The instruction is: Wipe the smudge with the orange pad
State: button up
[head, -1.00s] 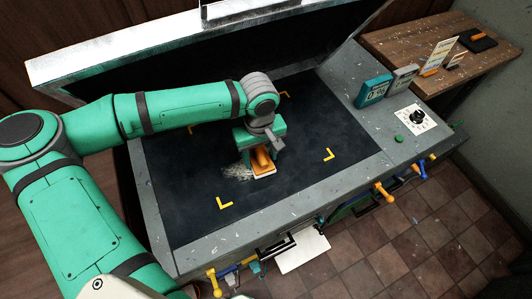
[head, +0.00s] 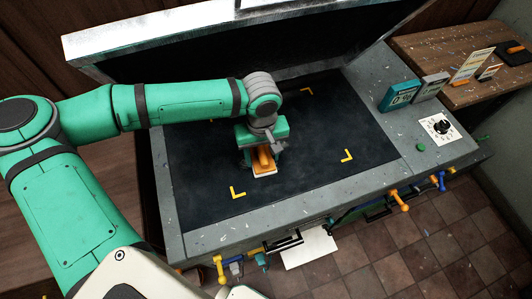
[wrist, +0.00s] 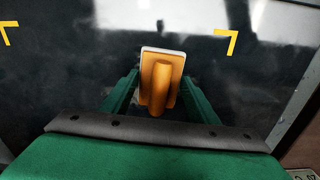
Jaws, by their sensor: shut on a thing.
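The orange pad (head: 264,161), an orange handle on a plate with a pale edge, is on or just above the black surface of the hinged screen's bed (head: 195,190). It also shows in the wrist view (wrist: 159,82), upright between the green fingers. My gripper (head: 262,150) is shut on its handle. No pale smudge stands out in the head view; the spot where it showed earlier is at the pad and gripper, partly hidden.
Yellow corner marks (head: 238,192) lie on the black surface. The raised screen frame (head: 215,25) stands behind the arm. Coloured handles (head: 398,200) stick out in front.

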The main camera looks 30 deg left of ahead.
jog(key=shift+s+a+r, duration=0.1)
jog(key=shift+s+a, duration=1)
jog(key=shift+s, duration=0.2)
jog(key=shift+s+a, duration=1.05)
jog(key=shift+s, duration=0.2)
jog(key=shift+w+a, duration=0.85)
jog(key=shift+a, duration=0.2)
jog(key=shift+w+d, duration=1.2)
jog(key=shift+w, duration=0.25)
jog(key=shift+w+d+f, duration=0.2)
jog(key=shift+w+d, duration=0.9)
jog(key=shift+w, duration=0.1)
jog(key=shift+w+d+r, duration=0.1)
jog(key=shift+w+d, duration=1.05)
jog(key=shift+w, duration=0.25)
jog(key=shift+w+d, duration=1.7)
jog(key=shift+w, duration=0.3)
jog(key=shift+w+d, duration=0.45)
jog(key=shift+d, duration=0.25)
jog(key=shift+r, duration=0.1)
